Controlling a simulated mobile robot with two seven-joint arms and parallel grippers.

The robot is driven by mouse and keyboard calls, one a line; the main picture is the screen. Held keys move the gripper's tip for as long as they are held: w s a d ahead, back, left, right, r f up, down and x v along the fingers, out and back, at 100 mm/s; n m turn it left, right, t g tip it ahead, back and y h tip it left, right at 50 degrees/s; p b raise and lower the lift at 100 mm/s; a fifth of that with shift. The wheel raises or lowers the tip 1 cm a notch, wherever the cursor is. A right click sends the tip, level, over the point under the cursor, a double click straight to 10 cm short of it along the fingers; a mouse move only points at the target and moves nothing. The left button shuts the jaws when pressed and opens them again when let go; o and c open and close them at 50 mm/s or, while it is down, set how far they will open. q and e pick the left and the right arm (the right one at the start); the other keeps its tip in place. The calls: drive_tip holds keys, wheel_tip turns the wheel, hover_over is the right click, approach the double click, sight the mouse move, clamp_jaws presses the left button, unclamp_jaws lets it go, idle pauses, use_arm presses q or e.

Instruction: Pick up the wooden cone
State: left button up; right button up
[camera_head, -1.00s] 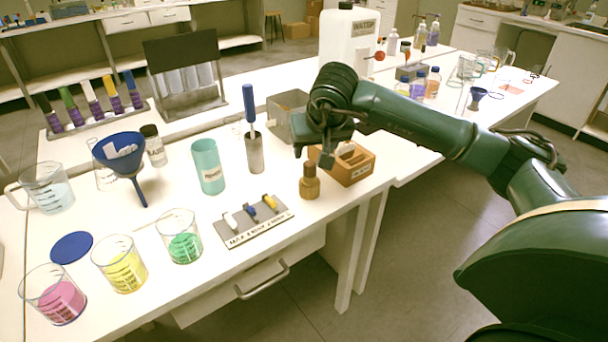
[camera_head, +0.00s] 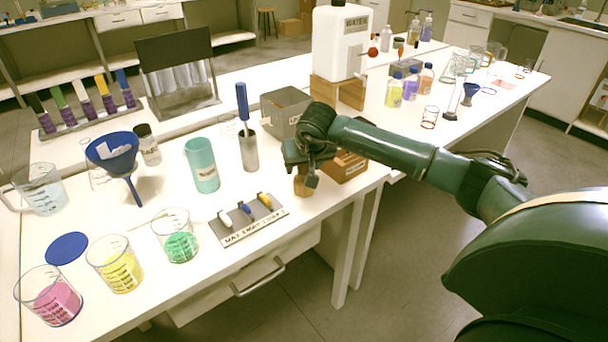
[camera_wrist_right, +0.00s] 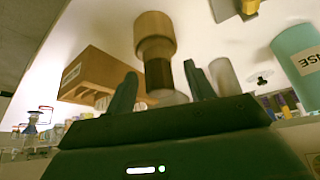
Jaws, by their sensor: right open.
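The wooden cone (camera_head: 302,187) appears as a small brown wooden piece with a wide base and a narrower top, upright near the front right of the table. My right gripper (camera_head: 305,172) is over it and hides its upper part in the head view. In the right wrist view the cone (camera_wrist_right: 154,32) lies ahead of my open right gripper (camera_wrist_right: 162,86). Its narrower, dark end points between the two fingers. I cannot tell whether they touch it. My left gripper is not in view.
A wooden box (camera_head: 349,167) stands close to the right of the cone, and a grey bin (camera_head: 279,117) is behind. A labelled rack with small spoons (camera_head: 248,221) lies to the left. A teal cup (camera_head: 202,167) and several beakers are farther left. The table's front edge is near.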

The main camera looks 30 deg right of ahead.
drive_tip(key=c, duration=1)
